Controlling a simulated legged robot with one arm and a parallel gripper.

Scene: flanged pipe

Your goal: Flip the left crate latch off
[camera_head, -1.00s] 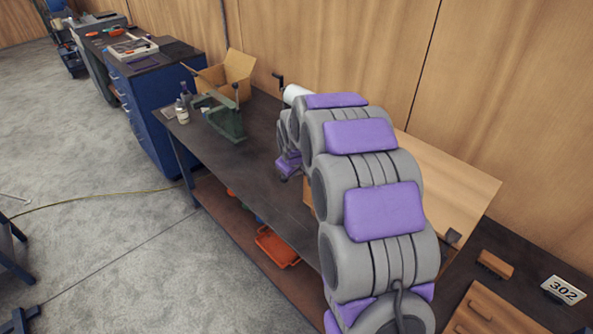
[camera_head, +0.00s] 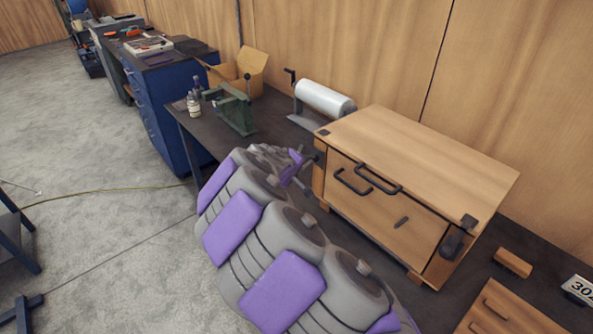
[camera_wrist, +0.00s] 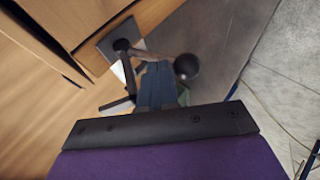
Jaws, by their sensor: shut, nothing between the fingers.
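The wooden crate (camera_head: 440,150) stands on the dark workbench, its front panel facing me. At its left end, a dark latch plate (camera_wrist: 106,46) carries a lever with a black ball knob (camera_wrist: 187,67) in the wrist view. My gripper (camera_wrist: 157,72) is shut and empty, its dark fingertips close to the lever, just below the arm and left of the ball. I cannot tell whether they touch. In the head view my gripper (camera_head: 303,165) is beside the crate's left front corner, and my arm partly hides the left latch. A dark right latch (camera_head: 452,243) shows at the other end.
A white roll (camera_head: 325,98) on a stand is behind the crate's left end. A green press (camera_head: 236,112), bottles (camera_head: 194,103) and a cardboard box (camera_head: 240,70) stand farther left. A wooden block (camera_head: 513,262) lies at right. The floor in front is open.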

